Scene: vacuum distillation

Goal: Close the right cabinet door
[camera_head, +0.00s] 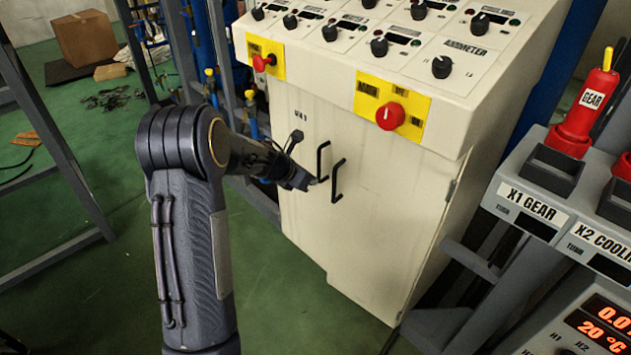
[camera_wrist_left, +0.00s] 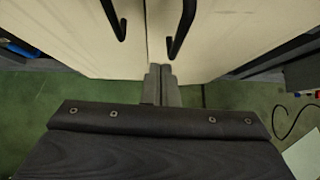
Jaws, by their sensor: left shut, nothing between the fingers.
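The cream cabinet's right door (camera_head: 385,225) is on its front, below the control panel. It carries a black bar handle (camera_head: 337,180), which also shows in the left wrist view (camera_wrist_left: 182,28). The left door (camera_head: 297,205) has a matching handle (camera_head: 322,162). The doors look flush or nearly so; I cannot tell whether a small gap remains. My left gripper (camera_head: 311,182) is shut and empty, in front of the doors near the lower ends of the handles. In the left wrist view its fingers (camera_wrist_left: 162,82) point toward the seam between the doors. My right gripper is not in view.
Metal frames (camera_head: 45,140) stand at left. The green floor (camera_head: 285,300) before the cabinet is clear.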

